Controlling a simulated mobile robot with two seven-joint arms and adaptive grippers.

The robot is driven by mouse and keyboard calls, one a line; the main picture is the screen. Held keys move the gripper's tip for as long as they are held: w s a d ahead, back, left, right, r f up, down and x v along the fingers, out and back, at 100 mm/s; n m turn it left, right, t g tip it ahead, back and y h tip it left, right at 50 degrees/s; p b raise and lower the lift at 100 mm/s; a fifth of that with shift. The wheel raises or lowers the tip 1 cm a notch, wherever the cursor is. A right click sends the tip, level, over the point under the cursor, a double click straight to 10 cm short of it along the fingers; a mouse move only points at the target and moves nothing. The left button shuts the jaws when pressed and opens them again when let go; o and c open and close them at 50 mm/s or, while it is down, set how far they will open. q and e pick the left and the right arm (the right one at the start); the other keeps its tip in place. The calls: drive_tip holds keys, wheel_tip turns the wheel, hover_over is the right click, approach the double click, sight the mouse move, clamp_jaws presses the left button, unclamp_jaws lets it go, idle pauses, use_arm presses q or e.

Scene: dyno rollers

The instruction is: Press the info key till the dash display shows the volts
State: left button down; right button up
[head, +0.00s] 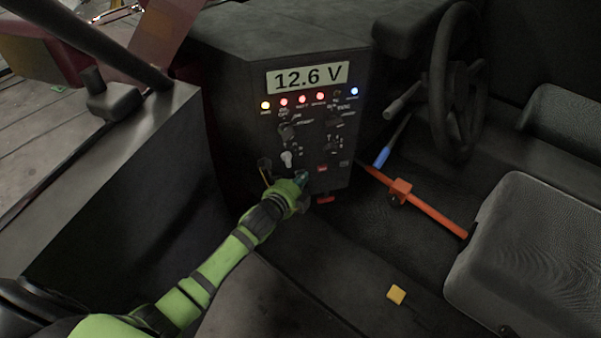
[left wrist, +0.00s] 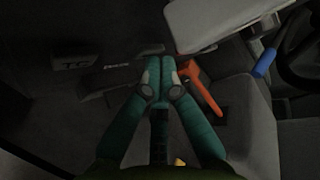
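The dash display (head: 307,77) at the top of the dark dash panel (head: 255,122) reads "12.6 V". My left gripper (head: 302,178) is at the lower part of the panel, just left of a small red switch. In the left wrist view its green fingers (left wrist: 161,66) lie together, with nothing visible between them. A dark key marked "TC" (left wrist: 76,63) and another dark labelled piece lie to the left of the fingertips. I cannot make out which key is the info key, nor whether the fingertips touch one. My right gripper is not in view.
A row of lit lamps (head: 302,99) runs below the display, with knobs under it. An orange lever (head: 433,213) and a blue-handled lever (head: 382,157) stand to the right. A steering wheel (head: 440,95), a seat (head: 535,255) and a yellow block (head: 396,294) are also there.

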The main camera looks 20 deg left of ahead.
use_arm(q)
drive_tip(key=shift+s+d, duration=0.4)
drive_tip(key=shift+s, duration=0.15)
drive_tip(key=shift+p, duration=0.3)
drive_tip(key=s+d+p, duration=0.1)
drive_tip(key=s, duration=0.1)
drive_tip(key=s+d, duration=0.1)
drive_tip(key=s, duration=0.1)
drive_tip(key=shift+d+p, duration=0.35)
drive_tip(key=shift+d, duration=0.05)
